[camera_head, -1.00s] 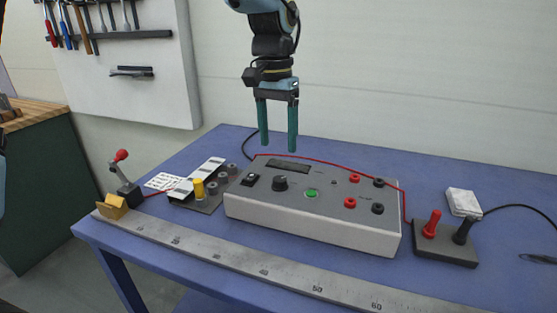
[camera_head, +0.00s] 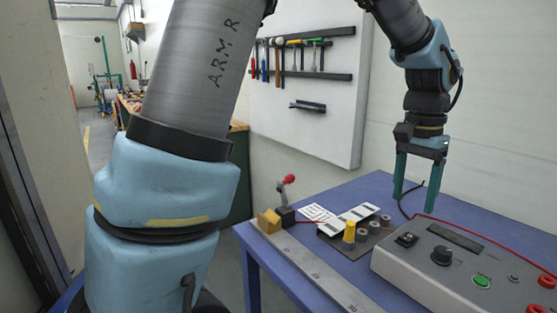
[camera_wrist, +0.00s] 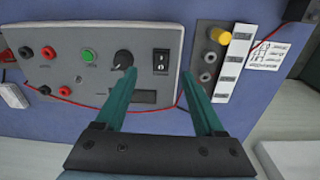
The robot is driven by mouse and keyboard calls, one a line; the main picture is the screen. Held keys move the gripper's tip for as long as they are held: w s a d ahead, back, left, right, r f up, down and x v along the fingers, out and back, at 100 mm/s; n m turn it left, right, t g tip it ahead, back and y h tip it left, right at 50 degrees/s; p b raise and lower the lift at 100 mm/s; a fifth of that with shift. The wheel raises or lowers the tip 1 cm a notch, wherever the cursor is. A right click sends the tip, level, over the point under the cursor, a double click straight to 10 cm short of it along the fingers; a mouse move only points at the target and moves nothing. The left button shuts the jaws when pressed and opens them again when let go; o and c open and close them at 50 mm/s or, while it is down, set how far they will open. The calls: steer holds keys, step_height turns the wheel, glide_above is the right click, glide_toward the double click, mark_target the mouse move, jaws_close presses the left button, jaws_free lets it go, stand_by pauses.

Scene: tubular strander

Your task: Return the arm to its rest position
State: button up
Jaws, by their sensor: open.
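My gripper (camera_head: 417,183) hangs from my arm above the back of the blue table (camera_head: 341,195), with its two teal fingers spread apart and nothing between them. In the wrist view my gripper (camera_wrist: 157,88) points down toward the grey instrument box (camera_wrist: 90,48). The box also shows at the right of the head view (camera_head: 461,276), with a black knob, a rocker switch and a green button. The fingers appear above the box, not clearly touching it. My arm's thick lower links fill the left and middle of the head view.
A terminal board with a yellow knob (camera_head: 348,230) and a red-knobbed lever (camera_head: 288,182) stand left of the box. A steel ruler (camera_head: 305,263) runs along the table's front edge. A red wire (camera_head: 480,228) crosses behind the box. A tool panel (camera_head: 345,120) hangs on the wall.

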steer(key=w+a+f+n, duration=0.2)
steer(key=w+a+n, duration=0.15)
steer(key=a, duration=0.55)
steer(key=w+a+f+n, duration=0.2)
steer(key=w+a+f, duration=0.15)
steer(key=a, duration=0.55)
steer(key=s+a+f+n+t, duration=0.1)
steer(key=a+f+n, duration=0.1)
steer(key=a, duration=0.7)
steer(key=s+a+f+n, duration=0.1)
steer(key=s+a+n, duration=0.1)
steer(key=a, duration=0.6)
steer(key=shift+s+a+f+n+t, duration=0.3)
steer(key=shift+a+f+n+t, duration=0.1)
steer(key=shift+n, duration=0.25)
